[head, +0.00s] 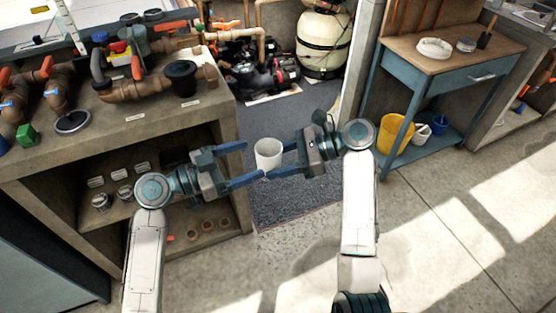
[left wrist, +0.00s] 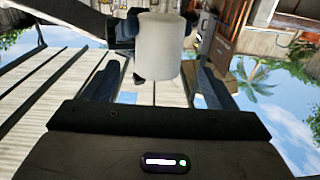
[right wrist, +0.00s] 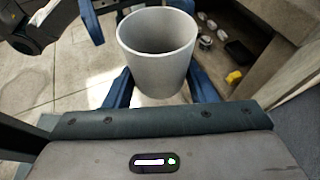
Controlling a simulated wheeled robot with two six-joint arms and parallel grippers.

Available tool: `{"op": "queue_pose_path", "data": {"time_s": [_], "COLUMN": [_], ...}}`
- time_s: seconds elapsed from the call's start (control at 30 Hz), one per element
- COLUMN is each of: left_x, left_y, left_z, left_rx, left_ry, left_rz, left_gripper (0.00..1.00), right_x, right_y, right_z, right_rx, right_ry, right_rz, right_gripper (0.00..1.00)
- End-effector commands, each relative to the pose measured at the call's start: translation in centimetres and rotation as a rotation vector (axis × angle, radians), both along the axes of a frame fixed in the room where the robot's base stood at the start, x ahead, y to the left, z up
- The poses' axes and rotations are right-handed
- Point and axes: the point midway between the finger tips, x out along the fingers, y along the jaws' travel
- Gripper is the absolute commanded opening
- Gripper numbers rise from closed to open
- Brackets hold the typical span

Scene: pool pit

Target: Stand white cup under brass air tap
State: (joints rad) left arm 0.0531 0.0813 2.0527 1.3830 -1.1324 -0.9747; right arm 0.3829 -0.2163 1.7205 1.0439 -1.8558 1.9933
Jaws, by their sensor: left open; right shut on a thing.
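The white cup (head: 268,155) is upright in mid-air between my two grippers; its open, empty-looking mouth shows in the right wrist view (right wrist: 158,75). My right gripper (head: 276,160) is shut on the cup from the right. My left gripper (head: 254,161) is open, and its fingers point at the cup from the left. In the left wrist view the cup (left wrist: 160,48) shows just ahead of and between the left fingers; contact cannot be told. Brown pipes with orange handles (head: 138,68) stand on the bench; I cannot tell which fitting is the brass air tap.
A stone-topped bench (head: 130,110) with open shelves is at left. A blue table (head: 425,75) with a yellow bucket (head: 395,135) below is at right. Floor at lower right is clear.

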Motion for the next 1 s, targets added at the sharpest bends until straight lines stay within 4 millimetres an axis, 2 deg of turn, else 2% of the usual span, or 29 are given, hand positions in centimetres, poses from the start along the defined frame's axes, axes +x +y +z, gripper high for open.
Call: {"op": "queue_pose_path", "data": {"time_s": [0.2,0.43,0.57,0.67,0.77,0.87,1.0], "left_x": [-1.2,-1.7,-1.1,0.1,1.2,1.8,1.6], "left_y": [2.5,3.6,4.1,4.9,6.1,7.5,9.5], "left_z": [0.0,0.0,-1.8,-5.0,-9.8,-15.1,-22.5], "left_rx": [0.002,0.0,0.009,0.027,0.057,0.093,0.151], "left_ry": [0.0,0.001,0.048,0.13,0.245,0.364,0.517], "left_rz": [0.001,0.004,0.035,0.095,0.178,0.268,0.388], "left_gripper": [0.79,0.79,0.79,0.79,0.79,0.79,0.79], "right_x": [0.0,0.0,0.0,0.0,0.0,0.0,0.0], "right_y": [0.0,0.0,0.0,0.0,0.0,0.0,0.0], "right_z": [0.0,0.0,-0.1,-0.1,-0.1,-0.1,0.0], "right_rx": [0.0,0.0,0.0,0.0,0.0,0.0,0.0], "right_ry": [0.0,0.001,0.001,0.001,0.001,0.001,0.001], "right_rz": [0.001,0.001,0.001,0.001,0.001,0.001,0.001], "right_gripper": [0.29,0.29,0.29,0.29,0.29,0.29,0.29]}}
